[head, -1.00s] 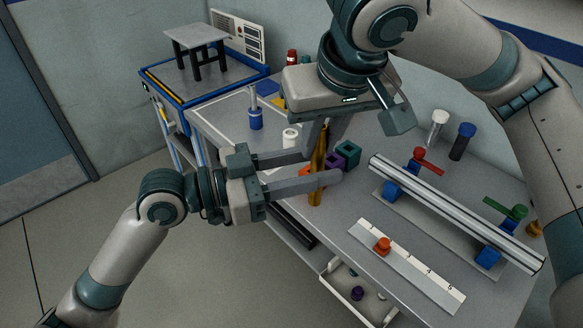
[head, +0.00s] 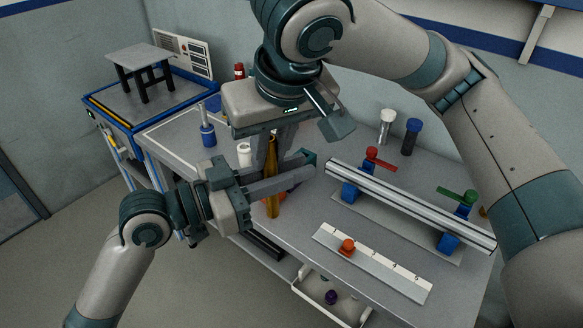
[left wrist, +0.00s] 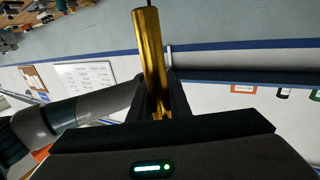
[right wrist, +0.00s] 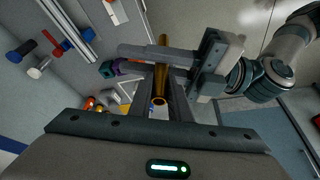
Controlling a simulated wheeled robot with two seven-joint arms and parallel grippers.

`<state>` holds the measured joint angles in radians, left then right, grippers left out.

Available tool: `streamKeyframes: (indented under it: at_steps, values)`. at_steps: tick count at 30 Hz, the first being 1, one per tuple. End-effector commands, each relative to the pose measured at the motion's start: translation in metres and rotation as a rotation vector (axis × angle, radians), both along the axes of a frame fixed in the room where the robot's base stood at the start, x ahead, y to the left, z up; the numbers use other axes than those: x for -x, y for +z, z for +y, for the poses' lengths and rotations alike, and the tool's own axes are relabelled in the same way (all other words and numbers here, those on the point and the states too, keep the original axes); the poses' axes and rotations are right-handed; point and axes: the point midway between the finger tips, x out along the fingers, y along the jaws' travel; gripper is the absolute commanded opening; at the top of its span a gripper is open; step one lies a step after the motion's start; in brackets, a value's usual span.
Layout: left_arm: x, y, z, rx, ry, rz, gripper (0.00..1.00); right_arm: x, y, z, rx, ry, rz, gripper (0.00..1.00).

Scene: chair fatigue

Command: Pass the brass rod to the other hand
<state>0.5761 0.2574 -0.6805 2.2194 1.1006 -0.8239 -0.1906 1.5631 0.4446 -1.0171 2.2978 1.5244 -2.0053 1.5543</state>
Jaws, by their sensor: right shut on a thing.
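The brass rod (head: 273,193) stands about upright above the bench, and it also shows in the left wrist view (left wrist: 151,50). My right gripper (head: 271,160) comes from above and is shut on its upper part. My left gripper (head: 308,172) reaches in from the left with its fingers level, lower on the rod and alongside it. In the left wrist view the rod runs between its fingers, close to both. I cannot tell whether they grip it, as the far finger is partly hidden. The right wrist view looks along the rod (right wrist: 162,70).
A silver rail (head: 410,205) on blue blocks and a white ruler strip (head: 390,279) with an orange knob lie to the right. An open drawer (head: 322,305) sits below the front edge. A blue bottle (head: 208,137) and a white cup (head: 244,153) stand at left.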

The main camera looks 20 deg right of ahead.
Motion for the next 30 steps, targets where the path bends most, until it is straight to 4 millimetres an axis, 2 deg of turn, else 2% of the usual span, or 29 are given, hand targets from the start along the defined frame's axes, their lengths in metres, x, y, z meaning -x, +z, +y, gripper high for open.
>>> streamKeyframes:
  at_steps: [1,3,17,23,30]
  values:
    - [0.000,0.001,0.000,0.001,0.000,-0.001,0.00,0.000,0.000,0.000,0.000,0.000,0.000,0.24]
    - [0.000,0.001,0.000,0.001,0.000,-0.001,0.00,0.000,0.000,0.000,0.000,0.000,0.000,0.39]
    - [0.000,0.001,0.000,0.001,0.000,0.000,0.00,0.002,0.006,0.000,-0.001,0.000,-0.003,0.39]
    - [0.000,0.001,0.000,0.001,0.000,0.000,0.00,0.009,0.024,-0.002,-0.001,0.000,-0.004,0.39]
    - [0.000,0.000,0.000,0.001,0.000,0.000,0.00,0.024,0.061,-0.005,-0.001,-0.001,-0.005,0.39]
